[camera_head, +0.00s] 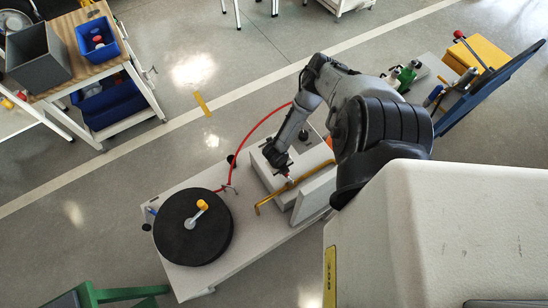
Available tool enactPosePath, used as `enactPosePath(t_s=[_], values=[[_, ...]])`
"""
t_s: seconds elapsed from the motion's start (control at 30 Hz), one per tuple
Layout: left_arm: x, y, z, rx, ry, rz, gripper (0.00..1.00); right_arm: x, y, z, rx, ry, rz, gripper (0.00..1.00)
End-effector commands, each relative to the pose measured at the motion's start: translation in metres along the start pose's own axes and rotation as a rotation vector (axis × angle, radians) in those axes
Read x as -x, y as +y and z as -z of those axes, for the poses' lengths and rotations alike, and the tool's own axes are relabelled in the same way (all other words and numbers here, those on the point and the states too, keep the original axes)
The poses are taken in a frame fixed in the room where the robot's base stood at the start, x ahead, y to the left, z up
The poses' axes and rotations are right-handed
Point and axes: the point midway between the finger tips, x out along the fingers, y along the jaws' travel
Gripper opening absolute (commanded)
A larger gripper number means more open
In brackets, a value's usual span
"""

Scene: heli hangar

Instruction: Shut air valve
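A red hose (248,133) curves over the light grey cart (175,200) to a small metal fitting (230,188) beside a black round disc. This fitting may be the air valve, but it is too small to tell its handle position. An arm of mine, coming in from the right, reaches down over the cart. Its gripper (287,174) is at a yellow bar (283,191) on a pale box, right of the fitting and apart from it. The fingers are too small to tell whether they are open or shut. My other gripper is not in view.
The black disc (192,228) with a yellow-knobbed crank sits on the cart's left part. A wooden-topped bench (78,55) with bins stands at upper left. A green frame (115,295) is at lower left. A blue-edged trolley (490,88) stands at upper right. Open floor lies between.

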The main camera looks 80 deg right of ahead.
Motion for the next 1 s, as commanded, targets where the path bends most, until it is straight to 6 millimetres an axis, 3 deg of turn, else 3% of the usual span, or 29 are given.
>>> enactPosePath(t_s=[0.57,0.6,0.83,1.0], values=[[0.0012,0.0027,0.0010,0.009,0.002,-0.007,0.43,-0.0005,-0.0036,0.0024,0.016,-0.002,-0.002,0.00],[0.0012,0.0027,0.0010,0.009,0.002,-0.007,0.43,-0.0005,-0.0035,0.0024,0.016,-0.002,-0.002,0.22],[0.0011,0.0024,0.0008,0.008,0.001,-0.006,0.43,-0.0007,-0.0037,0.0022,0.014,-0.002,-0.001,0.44],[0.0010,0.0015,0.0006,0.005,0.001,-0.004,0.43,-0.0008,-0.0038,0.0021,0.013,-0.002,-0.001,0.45]])
